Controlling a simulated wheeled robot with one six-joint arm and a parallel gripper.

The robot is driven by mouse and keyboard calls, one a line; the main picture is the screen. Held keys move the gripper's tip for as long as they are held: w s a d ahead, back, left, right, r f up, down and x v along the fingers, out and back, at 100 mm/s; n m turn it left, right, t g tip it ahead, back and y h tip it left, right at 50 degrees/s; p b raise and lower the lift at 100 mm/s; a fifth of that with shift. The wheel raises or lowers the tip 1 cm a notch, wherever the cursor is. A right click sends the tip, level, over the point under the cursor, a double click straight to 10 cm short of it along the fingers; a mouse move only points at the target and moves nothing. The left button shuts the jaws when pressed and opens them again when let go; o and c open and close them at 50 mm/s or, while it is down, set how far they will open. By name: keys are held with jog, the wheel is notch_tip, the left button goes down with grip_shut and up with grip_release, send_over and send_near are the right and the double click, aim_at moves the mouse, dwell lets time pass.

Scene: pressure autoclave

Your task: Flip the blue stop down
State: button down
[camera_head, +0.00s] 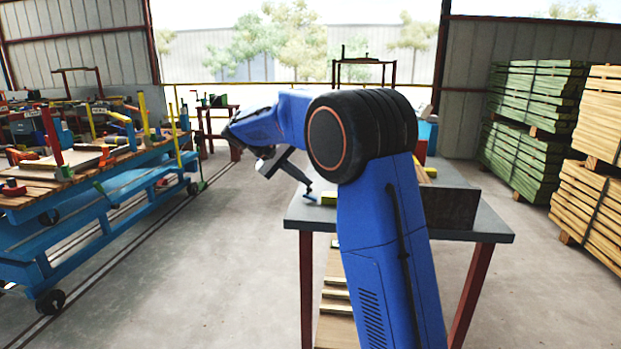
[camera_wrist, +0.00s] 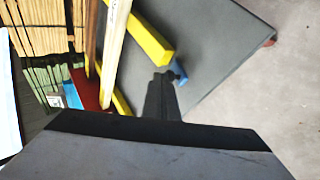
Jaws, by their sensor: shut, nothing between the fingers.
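The blue stop (camera_wrist: 181,75) shows as a small blue piece at the end of a yellow bar (camera_wrist: 151,40) in the wrist view. It also shows in the head view (camera_head: 311,195), at the left side of the grey table. My gripper (camera_wrist: 165,74) is shut and empty, with its dark tip right beside the blue stop. The tip covers part of the stop, and I cannot tell whether they touch. In the head view the gripper (camera_head: 306,181) is small, just above the stop. Whether the stop is up or down is unclear.
The grey table (camera_wrist: 222,50) carries the yellow bar, long wooden pieces (camera_wrist: 115,40) and a red block (camera_wrist: 85,88). A dark upright plate (camera_head: 452,207) stands at its near right. A blue cart (camera_head: 85,215) with tools is at left; lumber stacks (camera_head: 535,110) at right.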

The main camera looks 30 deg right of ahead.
jog(key=shift+w+a+f+h, duration=0.15)
jog(key=shift+h, duration=0.15)
jog(key=shift+r, duration=0.85)
jog(key=shift+r, duration=0.1)
